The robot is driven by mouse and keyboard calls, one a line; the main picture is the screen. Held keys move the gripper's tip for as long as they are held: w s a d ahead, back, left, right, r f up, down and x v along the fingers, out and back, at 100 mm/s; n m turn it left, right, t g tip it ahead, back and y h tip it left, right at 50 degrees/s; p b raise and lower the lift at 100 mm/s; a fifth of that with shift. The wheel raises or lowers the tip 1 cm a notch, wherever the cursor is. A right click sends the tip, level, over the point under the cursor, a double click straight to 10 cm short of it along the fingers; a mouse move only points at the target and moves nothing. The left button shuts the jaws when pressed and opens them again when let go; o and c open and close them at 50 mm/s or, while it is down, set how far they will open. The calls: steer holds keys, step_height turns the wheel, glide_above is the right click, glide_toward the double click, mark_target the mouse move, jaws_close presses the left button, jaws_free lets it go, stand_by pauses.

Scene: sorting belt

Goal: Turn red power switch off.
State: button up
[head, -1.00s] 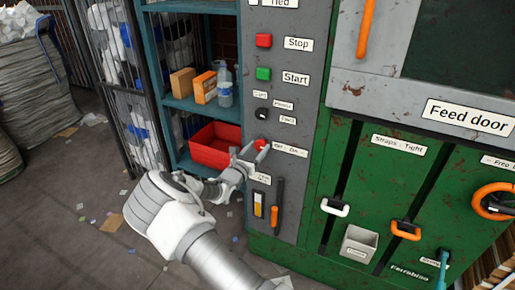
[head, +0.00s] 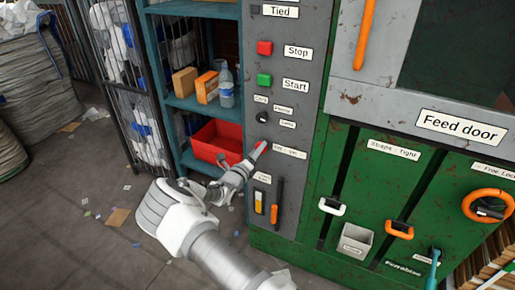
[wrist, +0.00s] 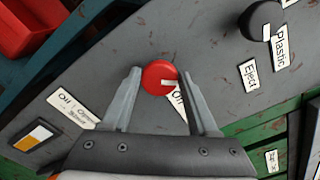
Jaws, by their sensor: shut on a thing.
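The red power switch (wrist: 159,75) is a round red knob on the grey control panel, with a white pointer mark that faces right in the wrist view. A small label, partly covered, sits beside it. My gripper (wrist: 161,72) has one finger on each side of the knob and is shut on it. In the head view, my gripper (head: 256,152) is at the panel below the black selector knob, and only a little of the red switch (head: 262,146) shows between the fingers.
Above are a black knob (head: 262,117), a green Start button (head: 264,79) and a red Stop button (head: 265,48). Below is an orange-handled lever (head: 275,213). A red bin (head: 215,141) stands on the shelf to the left. Green machine doors are on the right.

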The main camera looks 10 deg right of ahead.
steer(key=shift+f+n+p, duration=0.2)
steer(key=shift+n+p, duration=0.3)
steer(key=shift+n, duration=3.2)
steer(key=o, duration=1.4)
steer(key=shift+c, duration=0.2)
steer(key=p+v, duration=0.1)
steer(key=v, duration=1.6)
steer(key=shift+s+a+p, duration=0.15)
steer(key=shift+p, duration=0.25)
steer(key=shift+r, duration=0.1)
